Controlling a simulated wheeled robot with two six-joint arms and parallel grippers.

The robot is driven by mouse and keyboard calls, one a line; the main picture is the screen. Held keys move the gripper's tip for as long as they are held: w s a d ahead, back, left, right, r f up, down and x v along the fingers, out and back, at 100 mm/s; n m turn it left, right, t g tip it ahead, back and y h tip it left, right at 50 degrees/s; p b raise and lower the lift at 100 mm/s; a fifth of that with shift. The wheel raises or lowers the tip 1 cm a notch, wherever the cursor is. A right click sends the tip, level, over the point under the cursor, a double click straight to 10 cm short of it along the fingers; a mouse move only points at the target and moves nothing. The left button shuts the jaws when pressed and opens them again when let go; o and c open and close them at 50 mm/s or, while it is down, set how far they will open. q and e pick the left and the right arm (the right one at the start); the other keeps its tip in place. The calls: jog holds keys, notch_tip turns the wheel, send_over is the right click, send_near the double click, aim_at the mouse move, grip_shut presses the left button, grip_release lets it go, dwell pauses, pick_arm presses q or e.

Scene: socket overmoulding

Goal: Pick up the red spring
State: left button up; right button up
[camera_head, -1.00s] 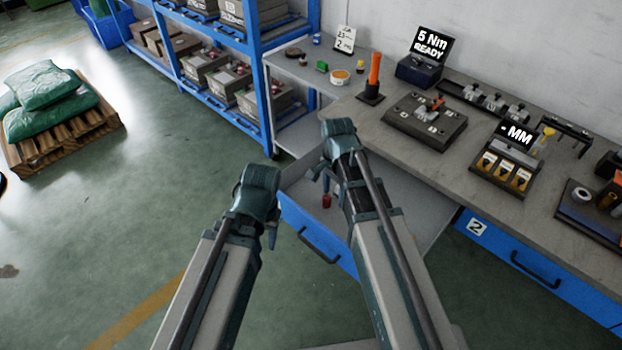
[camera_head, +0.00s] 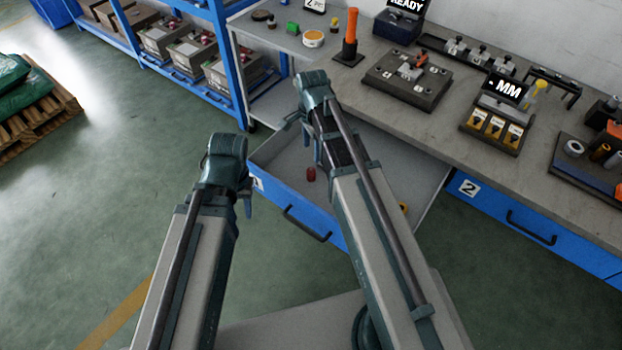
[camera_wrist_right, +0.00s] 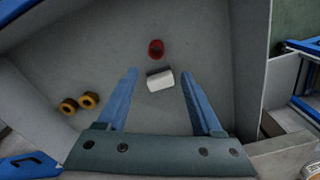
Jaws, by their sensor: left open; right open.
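The red spring (camera_head: 311,173) lies in the open drawer (camera_head: 277,178). In the right wrist view the red spring (camera_wrist_right: 156,48) is on the grey drawer floor, beyond the fingertips and apart from them. My right gripper (camera_wrist_right: 160,75) is open above the drawer, its two blue fingers spread. My left gripper (camera_head: 246,195) is open and empty, outside the drawer front at the left.
Two yellow rings (camera_wrist_right: 79,103) lie in the drawer, left of the fingers. The drawer walls surround the right gripper. The workbench (camera_head: 377,112) above carries an orange-handled tool (camera_head: 349,36) and several fixtures. A blue shelf rack (camera_head: 237,75) stands at the back left.

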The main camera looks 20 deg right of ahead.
jog(key=b, duration=0.4)
send_over(312, 170)
notch_tip(312, 170, down, 5)
jog(key=shift+f, duration=0.1)
jog(key=f+b, duration=0.4)
jog(key=shift+s+a, duration=0.2)
jog(key=shift+s, duration=0.2)
jog(key=shift+f+b, duration=0.55)
jog(key=shift+b, duration=0.05)
jog(key=shift+r, duration=0.1)
grip_shut()
jog(key=shift+r+p, duration=0.15)
jog(key=shift+p, duration=0.15)
